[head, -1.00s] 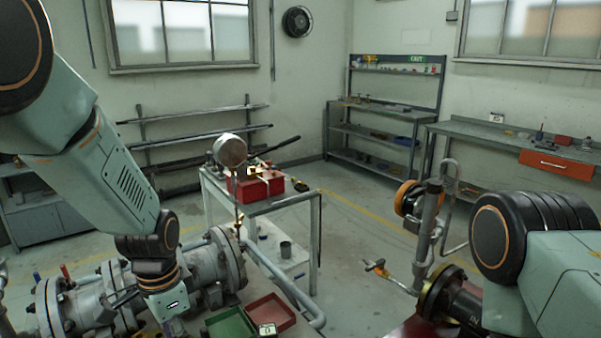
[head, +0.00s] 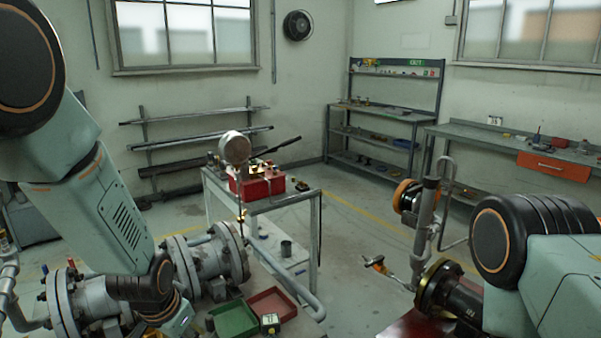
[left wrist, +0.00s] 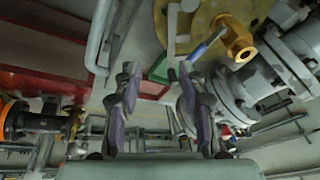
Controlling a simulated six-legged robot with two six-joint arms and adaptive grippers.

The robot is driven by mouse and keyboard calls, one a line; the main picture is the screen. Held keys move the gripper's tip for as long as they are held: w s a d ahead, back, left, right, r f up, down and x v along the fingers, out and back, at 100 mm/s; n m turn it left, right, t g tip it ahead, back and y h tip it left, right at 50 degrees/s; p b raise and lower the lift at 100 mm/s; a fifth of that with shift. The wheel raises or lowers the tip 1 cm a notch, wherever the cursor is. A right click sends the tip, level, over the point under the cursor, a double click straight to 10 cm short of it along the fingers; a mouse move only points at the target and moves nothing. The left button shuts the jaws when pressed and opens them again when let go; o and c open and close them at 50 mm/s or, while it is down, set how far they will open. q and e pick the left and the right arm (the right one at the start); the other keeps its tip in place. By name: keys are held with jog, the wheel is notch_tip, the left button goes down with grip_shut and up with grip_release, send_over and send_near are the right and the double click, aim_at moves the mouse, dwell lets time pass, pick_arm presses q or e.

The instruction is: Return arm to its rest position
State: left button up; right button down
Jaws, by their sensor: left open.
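My left arm (head: 110,210) comes in from the left in the head view and bends down over the grey flanged pipe. Its wrist is low, near the bottom edge, and its fingertips are hidden there. In the left wrist view my left gripper (left wrist: 155,78) shows two spread fingers with nothing between them. Beyond the fingers are a brass fitting (left wrist: 238,40) with a blue handle and grey pipe flanges (left wrist: 270,68). My right arm (head: 560,265) shows at the right of the head view; its gripper is out of sight.
Flanged piping (head: 205,262) lies close around my left wrist. A green tray (head: 236,318) and a red tray (head: 272,303) sit right of it. A cart (head: 290,200) carries a red box (head: 257,186). An upright pipe (head: 426,225) stands near my right arm. Open floor lies between.

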pick_arm(q)
jog(key=s+f+n+g+b, duration=0.3)
jog(key=s+f+b, duration=1.2)
jog(key=s+f, duration=1.7)
jog(key=shift+f+n+g+b, duration=0.35)
jog(key=shift+f+n, duration=0.2)
jog(key=shift+n, duration=0.45)
jog(key=shift+s+a, duration=0.1)
jog(key=shift+s, duration=0.05)
jog(key=shift+s, duration=0.1)
